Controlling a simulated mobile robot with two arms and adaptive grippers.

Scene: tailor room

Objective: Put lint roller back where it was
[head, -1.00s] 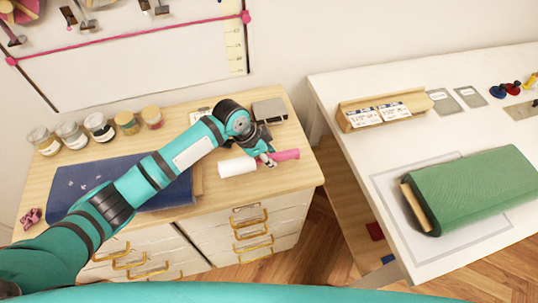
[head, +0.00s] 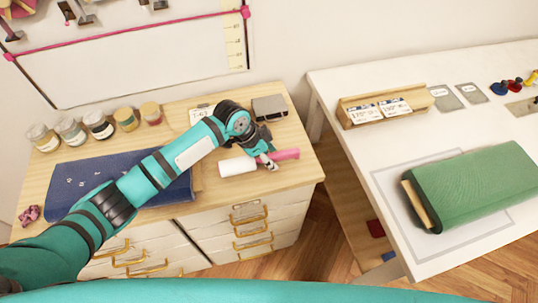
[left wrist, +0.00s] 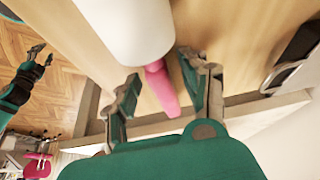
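The lint roller lies on the wooden top of the drawer cabinet, with a white roll (head: 238,167) on the left and a pink handle (head: 287,154) on the right. My left gripper (head: 267,162) is over it, near where roll and handle meet. In the left wrist view, the white roll (left wrist: 128,28) is at the top and the pink handle (left wrist: 162,88) runs between my left fingers (left wrist: 165,95). These fingers are apart, with a gap on each side of the handle. My right gripper (left wrist: 40,56) shows small at the left of that view, its fingers apart and empty.
A grey box (head: 270,106) stands behind the left gripper. Several jars (head: 98,124) line the cabinet's back, and a folded blue cloth (head: 90,182) lies under my left arm. A white table (head: 350,85) to the right holds a green padded block (head: 475,185).

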